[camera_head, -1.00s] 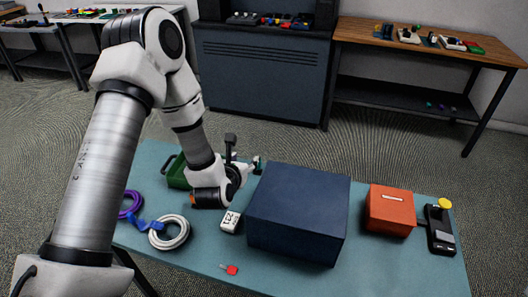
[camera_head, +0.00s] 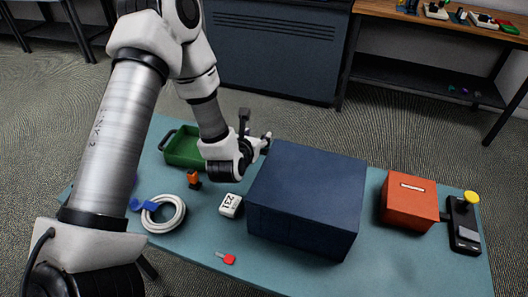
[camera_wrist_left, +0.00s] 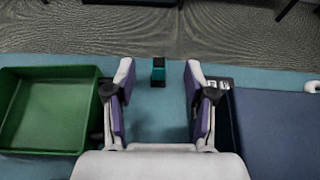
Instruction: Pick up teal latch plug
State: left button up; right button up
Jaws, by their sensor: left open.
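The teal latch plug (camera_wrist_left: 158,73), a small block with a dark top, stands on the table in the left wrist view. It lies straight ahead, between the lines of the two fingertips and near the table's far edge. My left gripper (camera_wrist_left: 159,88) is open, with nothing between its fingers. In the head view the left gripper (camera_head: 262,143) is near the far edge of the table, between the green tray and the blue box; I cannot make out the plug there. My right gripper is not in view.
The green tray (camera_wrist_left: 48,112) is left of the fingers and the large dark blue box (camera_head: 305,210) is close on the right. A black object (camera_wrist_left: 222,98) lies beside the right finger. A white cable coil (camera_head: 163,214), white label block (camera_head: 230,205) and orange box (camera_head: 409,201) are farther off.

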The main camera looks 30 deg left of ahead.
pick_arm(q)
notch_tip(320, 180, down, 4)
jog(key=b, duration=0.3)
jog(key=shift+s+f, duration=0.1)
jog(key=shift+f, duration=0.1)
jog(key=x, duration=0.5)
jog(key=p+x, duration=0.1)
jog(key=x, duration=0.2)
jog(key=shift+r, duration=0.25)
grip_shut()
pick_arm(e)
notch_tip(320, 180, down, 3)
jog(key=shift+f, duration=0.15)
